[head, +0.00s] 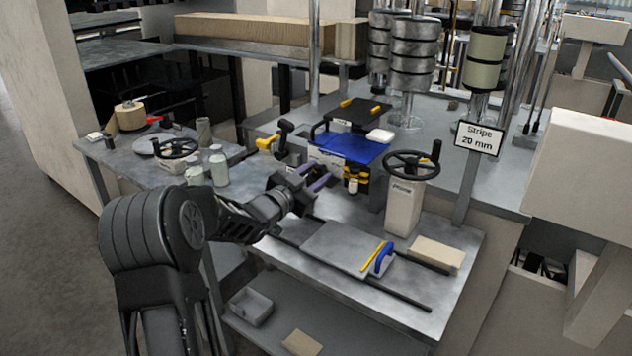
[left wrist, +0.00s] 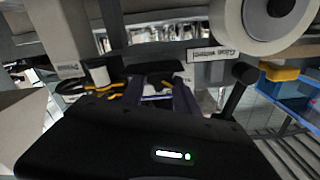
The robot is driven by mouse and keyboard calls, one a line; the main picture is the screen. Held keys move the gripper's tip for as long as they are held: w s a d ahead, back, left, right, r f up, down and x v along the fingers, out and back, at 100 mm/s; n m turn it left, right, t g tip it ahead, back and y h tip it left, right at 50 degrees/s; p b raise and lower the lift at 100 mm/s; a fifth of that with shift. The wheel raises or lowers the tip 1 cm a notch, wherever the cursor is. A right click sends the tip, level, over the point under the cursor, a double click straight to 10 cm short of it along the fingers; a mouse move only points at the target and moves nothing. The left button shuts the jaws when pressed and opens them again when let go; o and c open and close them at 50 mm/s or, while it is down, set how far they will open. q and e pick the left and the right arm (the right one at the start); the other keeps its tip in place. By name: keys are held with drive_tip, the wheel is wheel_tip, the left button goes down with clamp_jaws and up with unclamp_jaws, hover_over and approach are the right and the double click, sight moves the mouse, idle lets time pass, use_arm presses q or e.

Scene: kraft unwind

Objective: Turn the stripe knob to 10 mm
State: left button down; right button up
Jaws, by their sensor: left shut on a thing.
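A white sign (head: 478,138) on a post reads "Stripe 20 mm" in the head view. My left gripper (head: 318,184) reaches in from the left, at the middle of the bench, in front of the unit with the blue tray. Its two purple-grey fingers also show in the left wrist view (left wrist: 160,97). They are shut on a small dark thing, which I take to be the stripe knob; fingers and gripper body hide most of it, and its turn angle cannot be read. My right gripper is not in view.
A black handwheel (head: 411,163) on a pale pedestal stands right of my left gripper. A second handwheel (head: 177,148) stands at the left. The blue tray (head: 350,147) lies behind the gripper. A grey plate (head: 345,246) with a blue-handled tool lies in front.

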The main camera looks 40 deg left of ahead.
use_arm(q)
drive_tip(key=m+b, duration=0.3)
drive_tip(key=b, duration=0.1)
drive_tip(key=m+b, duration=0.4)
drive_tip(key=b, duration=0.1)
drive_tip(key=f+m+b, duration=0.1)
drive_tip(key=m+b, duration=0.2)
drive_tip(key=b, duration=0.1)
drive_tip(key=shift+d+m, duration=0.2)
drive_tip(key=shift+m, duration=0.1)
drive_tip(key=m+b, duration=0.5)
drive_tip(key=shift+m, duration=0.3)
drive_tip(key=m+b, duration=0.2)
drive_tip(key=m, duration=0.2)
drive_tip(key=shift+f, duration=0.1)
drive_tip(key=shift+m+b, duration=0.7)
drive_tip(key=shift+m, duration=0.3)
drive_tip(key=c, duration=0.9)
unclamp_jaws()
drive_tip(key=shift+a, duration=0.1)
